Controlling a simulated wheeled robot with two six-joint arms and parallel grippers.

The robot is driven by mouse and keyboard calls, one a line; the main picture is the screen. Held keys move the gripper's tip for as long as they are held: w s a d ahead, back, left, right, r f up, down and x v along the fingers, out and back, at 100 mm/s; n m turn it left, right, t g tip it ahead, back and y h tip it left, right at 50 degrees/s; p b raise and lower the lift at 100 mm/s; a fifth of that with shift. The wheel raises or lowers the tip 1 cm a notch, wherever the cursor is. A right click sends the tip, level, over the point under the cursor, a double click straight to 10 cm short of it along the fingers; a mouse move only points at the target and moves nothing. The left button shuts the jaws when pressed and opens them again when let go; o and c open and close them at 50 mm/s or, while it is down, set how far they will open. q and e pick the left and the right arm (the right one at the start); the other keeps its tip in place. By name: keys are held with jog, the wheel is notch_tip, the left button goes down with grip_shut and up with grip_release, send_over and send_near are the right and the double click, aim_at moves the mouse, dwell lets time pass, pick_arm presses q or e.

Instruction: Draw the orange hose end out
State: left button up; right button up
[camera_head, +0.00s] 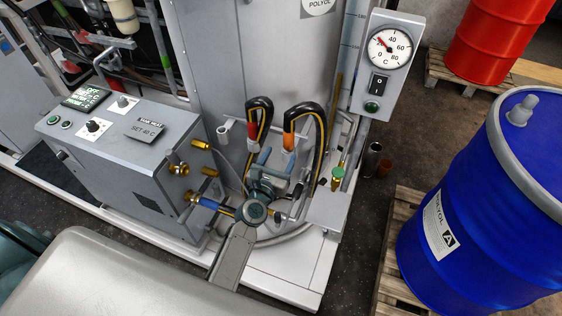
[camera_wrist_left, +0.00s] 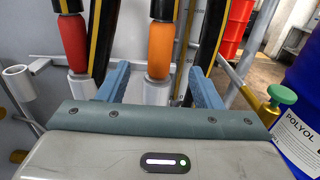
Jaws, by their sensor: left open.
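The orange hose end (camera_head: 289,136) is on a black hose with a yellow stripe, which loops over the top. It points down into a pale holder sleeve (camera_wrist_left: 157,92). My left gripper (camera_head: 284,158) is open in front of it. In the left wrist view, the orange hose end (camera_wrist_left: 160,48) shows between the two blue fingers, nearly centred, and I see no finger touching it. How far the fingers reach around it I cannot tell. The red hose end (camera_head: 252,131) is in a similar holder to the left, just outside the left finger. My right gripper is not in view.
A heater box (camera_head: 130,150) with brass fittings stands left of my arm. A green-capped valve (camera_head: 337,175) is close on the right. A steel tank (camera_head: 250,50) rises behind the hoses. A blue drum (camera_head: 480,190) stands on a pallet at the right, a red drum (camera_head: 495,40) farther back.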

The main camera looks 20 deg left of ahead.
aim_at(289, 130)
pick_arm(q)
jog(key=w, duration=0.6)
jog(key=shift+d, duration=0.15)
jog(key=shift+w, duration=1.05)
grip_shut()
jog(key=shift+r+p, duration=0.15)
jog(key=shift+p, duration=0.15)
jog(key=shift+r+p, duration=1.85)
jog(key=shift+r, duration=0.1)
